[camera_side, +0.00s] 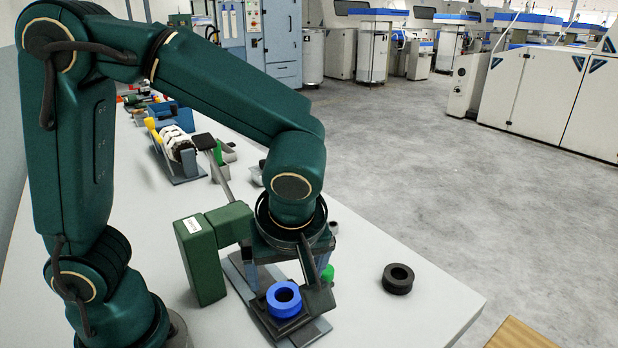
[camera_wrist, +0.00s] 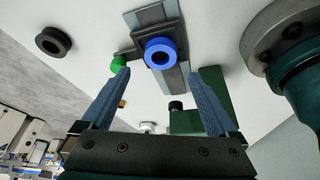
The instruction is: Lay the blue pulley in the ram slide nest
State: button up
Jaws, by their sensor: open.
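The blue pulley (camera_side: 284,299) lies flat, hole up, on the dark ram slide (camera_side: 260,316) at the front of the bench. In the wrist view the blue pulley (camera_wrist: 147,52) rests on the grey slide strip (camera_wrist: 172,80); whether it is fully seated in the nest is hidden. My gripper (camera_side: 287,274) is just above and behind the pulley. In the wrist view my gripper (camera_wrist: 160,75) has its fingers wide apart, one on each side below the pulley, with nothing between them. A green knob (camera_wrist: 118,63) on a dark arm is beside the pulley, close to one fingertip.
A labelled green block (camera_side: 204,265) stands left of the slide, close to my gripper. A black ring (camera_side: 398,279) lies to the right on the bench. Several fixtures and small parts stand along the far bench. The bench's right front is mostly clear up to its edge.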

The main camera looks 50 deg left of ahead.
jog(key=s+a+r+m+t+h, duration=0.3)
jog(key=s+r+m+h, duration=0.1)
jog(key=m, duration=0.9)
jog(key=shift+s+r+t, duration=0.4)
jog(key=shift+s+r, duration=0.05)
jog(key=shift+r, duration=0.4)
